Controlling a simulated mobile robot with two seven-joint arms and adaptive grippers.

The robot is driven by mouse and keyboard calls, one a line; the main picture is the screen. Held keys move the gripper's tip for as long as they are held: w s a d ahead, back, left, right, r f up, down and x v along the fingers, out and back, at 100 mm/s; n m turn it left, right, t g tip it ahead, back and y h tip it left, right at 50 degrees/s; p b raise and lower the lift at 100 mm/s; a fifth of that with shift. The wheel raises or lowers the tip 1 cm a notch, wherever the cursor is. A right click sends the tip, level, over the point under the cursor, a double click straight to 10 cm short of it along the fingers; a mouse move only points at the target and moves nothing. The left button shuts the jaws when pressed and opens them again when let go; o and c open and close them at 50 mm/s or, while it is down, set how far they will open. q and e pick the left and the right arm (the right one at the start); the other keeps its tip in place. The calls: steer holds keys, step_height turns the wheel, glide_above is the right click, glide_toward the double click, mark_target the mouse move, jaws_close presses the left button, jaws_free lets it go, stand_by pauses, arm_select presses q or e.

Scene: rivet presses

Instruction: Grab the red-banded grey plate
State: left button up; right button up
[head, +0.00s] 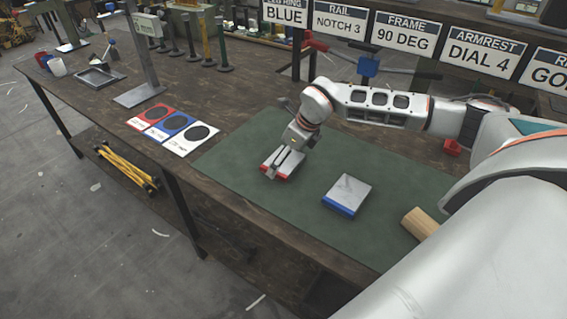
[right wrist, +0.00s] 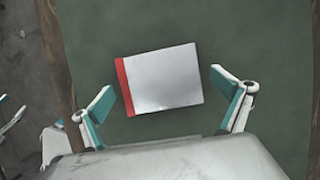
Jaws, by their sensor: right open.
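The red-banded grey plate (head: 292,159) lies on the green mat (head: 240,160) in the head view, partly hidden by my right gripper (head: 279,165). In the right wrist view the plate (right wrist: 163,78) is fully visible, with its red band on the left side. My right gripper (right wrist: 163,90) is open, with its teal-lined fingers spread to either side of the plate's picture; I cannot tell whether they touch it. White-and-teal finger-like parts, perhaps my left gripper (right wrist: 8,115), show at the right wrist view's left edge, cut off.
A blue-banded grey plate (head: 347,194) lies to the right on the mat, with a wooden cylinder (head: 419,222) beyond it. Red, blue and white cards (head: 172,126) lie left of the mat. Signs (head: 402,32) and a metal post (head: 140,60) stand along the bench.

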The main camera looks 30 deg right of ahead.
steer(key=shift+f, duration=0.2)
stand_by(0.3)
steer(key=c, duration=1.7)
steer(key=shift+r, duration=0.1)
steer(key=shift+w+r, duration=0.1)
